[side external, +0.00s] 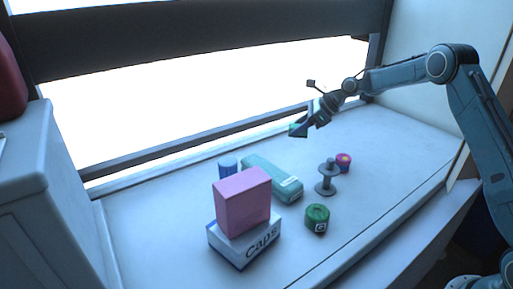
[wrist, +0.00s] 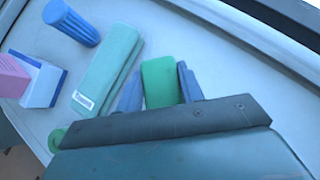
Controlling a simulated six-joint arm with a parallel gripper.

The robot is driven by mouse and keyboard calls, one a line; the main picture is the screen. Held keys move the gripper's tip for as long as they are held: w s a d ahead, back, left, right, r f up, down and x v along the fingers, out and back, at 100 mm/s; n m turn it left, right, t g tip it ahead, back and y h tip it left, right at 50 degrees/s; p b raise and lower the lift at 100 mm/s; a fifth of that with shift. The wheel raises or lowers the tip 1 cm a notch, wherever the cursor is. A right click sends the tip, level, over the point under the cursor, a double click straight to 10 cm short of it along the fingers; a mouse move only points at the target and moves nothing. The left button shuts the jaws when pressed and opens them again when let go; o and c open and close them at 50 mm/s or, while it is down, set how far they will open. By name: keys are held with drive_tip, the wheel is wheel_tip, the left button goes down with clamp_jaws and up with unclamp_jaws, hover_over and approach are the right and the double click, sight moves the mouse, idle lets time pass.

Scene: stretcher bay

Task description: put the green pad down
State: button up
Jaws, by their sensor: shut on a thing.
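The green pad (wrist: 160,82) is between the two fingers of my gripper (wrist: 160,88) in the wrist view. In the side view my gripper (side external: 303,126) is shut on the green pad (side external: 297,130), holding it in the air above the back of the white surface (side external: 375,150). The lower end of the pad is hidden by the gripper body in the wrist view.
A pink box (side external: 242,200) rests on a white "Caps" box (side external: 245,243). A grey spool (side external: 326,178), a green round container (side external: 317,217) and a magenta roll (side external: 343,162) stand rightward. The right back is clear.

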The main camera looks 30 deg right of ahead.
wheel_tip(320, 180, down, 6)
drive_tip(key=shift+f, duration=0.15)
drive_tip(key=shift+f, duration=2.1)
drive_tip(key=shift+f, duration=0.1)
drive_tip(key=o, duration=0.9)
drive_tip(key=shift+o, duration=0.2)
drive_tip(key=shift+d+r, duration=0.1)
drive_tip(key=shift+r, duration=0.1)
drive_tip(key=v, duration=1.1)
drive_tip(key=shift+s+r, duration=0.3)
